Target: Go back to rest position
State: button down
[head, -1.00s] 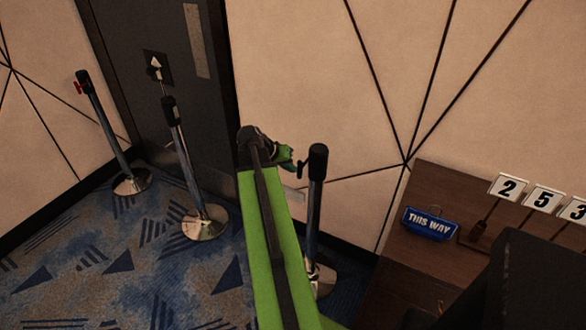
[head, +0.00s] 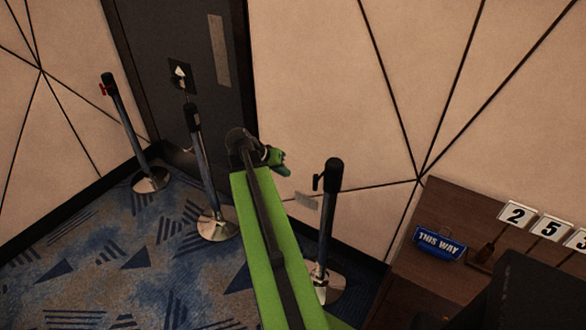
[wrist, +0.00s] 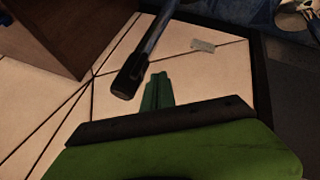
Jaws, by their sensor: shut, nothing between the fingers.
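My gripper (head: 280,162) is at the end of my green arm, in the middle of the head view, in front of the beige panelled wall (head: 330,80). Its fingers are together with nothing between them. In the wrist view the closed fingers (wrist: 157,92) point up the picture. A stanchion post (head: 330,215) with a black top stands just right of my gripper in the head view. In the wrist view the black-topped post (wrist: 135,70) shows just left of the fingertips, and I see a gap between them. My arm hides some of the floor.
Two more chrome-based stanchions (head: 200,170) (head: 130,135) stand to the left, near a dark door (head: 185,40). Patterned carpet (head: 110,260) is open at the lower left.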

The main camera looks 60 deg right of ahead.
jog(key=shift+v, duration=0.75)
jog(key=shift+w+a, duration=0.1)
jog(key=w+a+f+n+t, duration=0.1)
jog(key=w+a+n, duration=0.1)
jog(key=w+a, duration=0.45)
jog(key=w+a+n+t+y, duration=0.1)
jog(key=w+a, duration=0.2)
jog(key=a, duration=0.6)
jog(key=w+a+f+n+t, duration=0.1)
jog(key=w+a+n, duration=0.1)
jog(key=w+a, duration=0.45)
jog(key=s+a+f+n+y, duration=0.1)
jog(key=a+n+y, duration=0.2)
jog(key=a, duration=0.9)
jog(key=s+a+f+n+y, duration=0.1)
jog(key=a+n, duration=0.4)
jog(key=a, duration=0.8)
jog(key=shift+s+a+f+n+y, duration=0.3)
jog(key=shift+f+y, duration=0.1)
jog(key=shift+y, duration=0.5)
